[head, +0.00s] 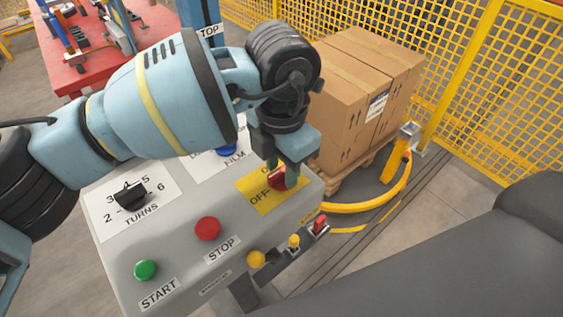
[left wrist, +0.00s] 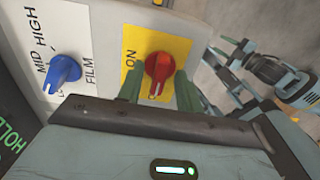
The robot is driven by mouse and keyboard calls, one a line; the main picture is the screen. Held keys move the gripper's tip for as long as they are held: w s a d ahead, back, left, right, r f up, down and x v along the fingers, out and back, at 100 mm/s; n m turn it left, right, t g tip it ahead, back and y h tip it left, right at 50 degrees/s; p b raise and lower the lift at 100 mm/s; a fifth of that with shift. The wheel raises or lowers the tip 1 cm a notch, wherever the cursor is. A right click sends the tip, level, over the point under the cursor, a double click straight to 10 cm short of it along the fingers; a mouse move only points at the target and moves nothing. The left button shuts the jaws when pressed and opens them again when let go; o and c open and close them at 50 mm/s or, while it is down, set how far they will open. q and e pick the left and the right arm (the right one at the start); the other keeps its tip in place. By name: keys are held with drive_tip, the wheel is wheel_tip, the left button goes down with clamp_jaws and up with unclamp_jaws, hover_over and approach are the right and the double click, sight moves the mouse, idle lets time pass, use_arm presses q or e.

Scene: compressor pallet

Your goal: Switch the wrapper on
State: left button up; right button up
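The wrapper's control panel (head: 180,225) stands in front of me in the head view. Its red rotary switch (head: 277,179) sits on a yellow plate (head: 262,197) lettered OFF, with the other label partly hidden. In the left wrist view the red switch (left wrist: 158,72) has its white mark pointing down, not at the word ON on its left. My left gripper (left wrist: 158,88) has one green finger on each side of the switch, with small gaps showing. In the head view my left gripper (head: 281,175) covers part of it. My right gripper seems to show small in the wrist view (left wrist: 220,48).
A black TURNS knob (head: 130,197), green START button (head: 145,270) and red STOP button (head: 207,228) share the panel. A blue FILM knob (left wrist: 63,71) is beside the switch. Boxes (head: 345,110) on a pallet, a curved yellow rail (head: 380,195) and yellow fencing (head: 490,90) stand beyond.

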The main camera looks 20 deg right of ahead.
use_arm(q)
drive_tip(key=c, duration=0.6)
clamp_jaws()
use_arm(e)
drive_tip(key=shift+s+f, duration=0.25)
drive_tip(key=shift+s, duration=0.35)
